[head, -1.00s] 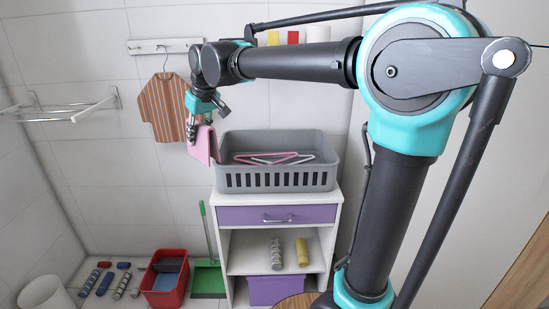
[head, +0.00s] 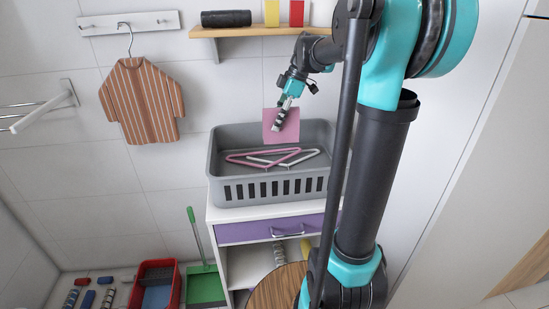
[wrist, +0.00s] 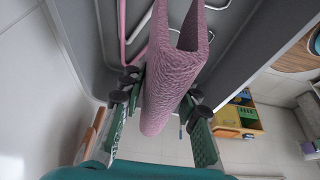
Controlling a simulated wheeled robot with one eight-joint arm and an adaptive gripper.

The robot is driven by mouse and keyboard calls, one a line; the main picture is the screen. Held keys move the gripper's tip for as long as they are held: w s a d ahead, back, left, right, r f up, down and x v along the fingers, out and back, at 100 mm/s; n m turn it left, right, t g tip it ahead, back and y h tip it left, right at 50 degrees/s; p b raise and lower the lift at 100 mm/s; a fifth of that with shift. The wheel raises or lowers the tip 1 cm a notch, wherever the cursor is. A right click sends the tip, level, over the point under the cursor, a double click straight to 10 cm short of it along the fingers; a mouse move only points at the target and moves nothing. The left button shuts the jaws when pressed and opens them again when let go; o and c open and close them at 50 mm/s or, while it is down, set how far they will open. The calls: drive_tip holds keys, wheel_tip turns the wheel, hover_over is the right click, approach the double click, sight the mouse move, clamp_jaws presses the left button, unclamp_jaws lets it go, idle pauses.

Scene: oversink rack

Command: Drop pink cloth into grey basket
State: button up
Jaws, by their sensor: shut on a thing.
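The pink cloth (head: 288,131) hangs from my gripper (head: 280,117) in the head view. My gripper is shut on the cloth, and in the wrist view the cloth (wrist: 170,85) is folded between the two fingers (wrist: 158,102). The grey basket (head: 230,190) stands on the white cabinet. In the head view the cloth is over the back part of the basket's opening, above the hangers. In the wrist view the basket's grey inside (wrist: 245,30) lies beyond the cloth. I cannot tell the exact height of the cloth above the basket floor.
A pink hanger (head: 245,158) and a white hanger (head: 305,157) lie in the basket. A wooden shelf (head: 235,32) with a black roll is on the wall above. A striped shirt (head: 143,100) hangs at left. A red bin (head: 150,285) stands on the floor.

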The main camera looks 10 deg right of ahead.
sight(291, 107)
wheel_tip(291, 107, down, 6)
idle(0.5)
drive_tip(key=o, duration=1.2)
drive_tip(key=shift+d, duration=0.1)
drive_tip(key=v, duration=1.2)
